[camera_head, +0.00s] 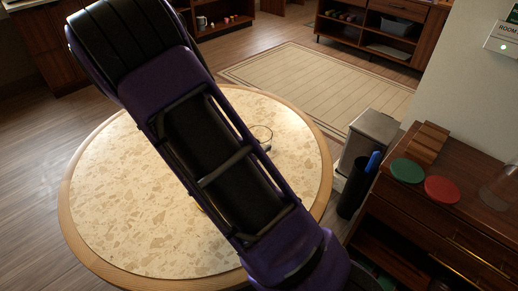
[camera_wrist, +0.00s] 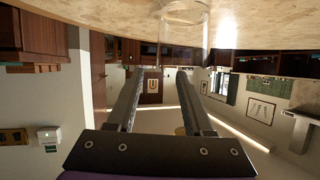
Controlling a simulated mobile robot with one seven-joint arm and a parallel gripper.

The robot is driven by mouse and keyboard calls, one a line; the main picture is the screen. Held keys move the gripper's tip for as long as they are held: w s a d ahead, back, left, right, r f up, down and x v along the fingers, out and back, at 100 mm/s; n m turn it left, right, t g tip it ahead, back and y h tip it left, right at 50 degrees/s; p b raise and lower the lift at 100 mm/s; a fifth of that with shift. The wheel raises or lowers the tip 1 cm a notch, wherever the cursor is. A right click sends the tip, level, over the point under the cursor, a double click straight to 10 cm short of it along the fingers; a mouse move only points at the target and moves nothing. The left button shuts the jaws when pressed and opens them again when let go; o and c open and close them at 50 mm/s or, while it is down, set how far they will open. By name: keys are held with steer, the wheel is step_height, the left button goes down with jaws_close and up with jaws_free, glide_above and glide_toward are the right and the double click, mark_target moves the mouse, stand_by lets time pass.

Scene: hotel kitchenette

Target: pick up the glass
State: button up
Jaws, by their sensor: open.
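A clear glass (camera_wrist: 184,22) stands on the round table (camera_wrist: 112,17), which fills the top of the wrist view. Only part of the glass shows there, and the picture is upside down. My gripper (camera_wrist: 165,74) is open, its two dark fingers apart and pointing toward the glass's side of the view. Nothing is seen between the fingers. In the head view, my arm covers the middle of the round table (camera_head: 110,205). A faint thin ring, likely the glass's rim (camera_head: 262,127), shows just right of the arm. My gripper is hidden there.
A wooden cabinet (camera_head: 415,225) at the right holds a green disc (camera_head: 407,170), a red disc (camera_head: 441,189), a wooden block and a clear vessel (camera_head: 497,192). A grey bin (camera_head: 373,132) and a dark holder (camera_head: 352,190) stand beside the table. Open floor and a rug (camera_head: 320,80) lie behind.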

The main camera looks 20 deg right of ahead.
steer(key=shift+b+x, duration=0.55)
steer(key=shift+x, duration=3)
jaws_close()
